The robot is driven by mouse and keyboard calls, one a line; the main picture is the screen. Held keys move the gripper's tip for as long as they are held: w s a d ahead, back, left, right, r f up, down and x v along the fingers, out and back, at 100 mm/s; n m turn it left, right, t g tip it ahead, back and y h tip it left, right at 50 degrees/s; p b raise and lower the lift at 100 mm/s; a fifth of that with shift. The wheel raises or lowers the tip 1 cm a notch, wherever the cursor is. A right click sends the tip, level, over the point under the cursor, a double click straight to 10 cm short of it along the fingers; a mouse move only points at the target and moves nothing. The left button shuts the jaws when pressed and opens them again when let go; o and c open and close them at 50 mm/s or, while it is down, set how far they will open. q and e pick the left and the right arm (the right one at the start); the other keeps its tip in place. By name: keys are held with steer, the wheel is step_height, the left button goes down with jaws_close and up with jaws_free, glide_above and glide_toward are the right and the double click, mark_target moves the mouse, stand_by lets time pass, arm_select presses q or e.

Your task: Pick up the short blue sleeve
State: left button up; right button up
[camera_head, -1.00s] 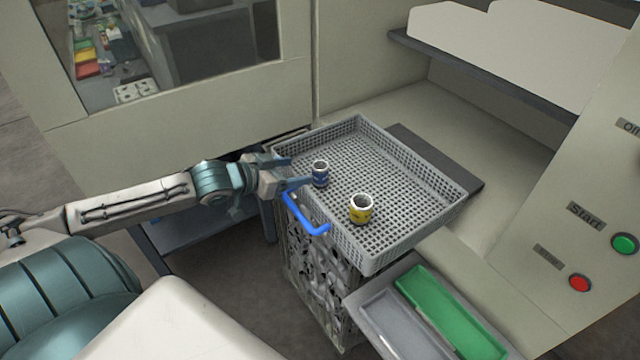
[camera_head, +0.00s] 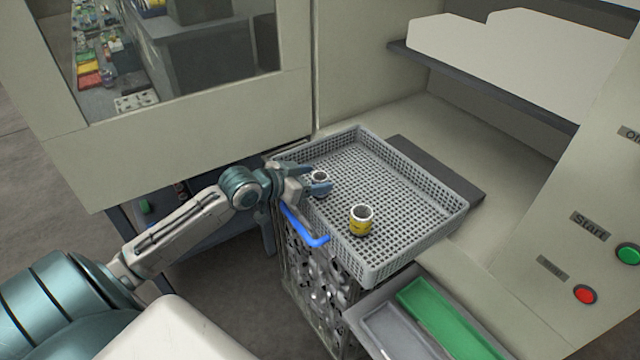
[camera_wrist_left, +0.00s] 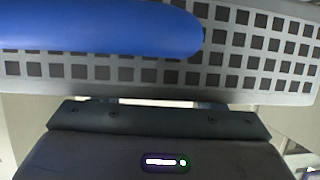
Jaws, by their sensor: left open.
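The short blue sleeve (camera_head: 319,176) stands in the near-left part of the grey mesh basket (camera_head: 415,226). Its pale round top rim shows in the head view, and its lower part is mostly hidden by my left gripper. My left gripper (camera_head: 312,179) is open, with its fingers on either side of the sleeve at the basket's left edge. I cannot tell whether they touch it. The left wrist view shows the basket's mesh wall (camera_wrist_left: 262,65) and a blue handle (camera_wrist_left: 100,32), but not the sleeve.
A yellow sleeve (camera_head: 361,221) stands in the basket to the right of my gripper. The basket's blue handle (camera_head: 303,226) lies just below my gripper. A green tray (camera_head: 445,315) sits in front. The basket's right side is clear.

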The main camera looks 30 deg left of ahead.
mark_target(313, 179)
arm_select(q)
steer(key=shift+w, duration=0.1)
steer(key=c, duration=1.2)
step_height(313, 179, up, 9)
steer(key=b, duration=0.2)
steer(key=shift+r+b, duration=0.1)
steer(key=shift+b, duration=0.2)
steer(key=shift+r, duration=0.35)
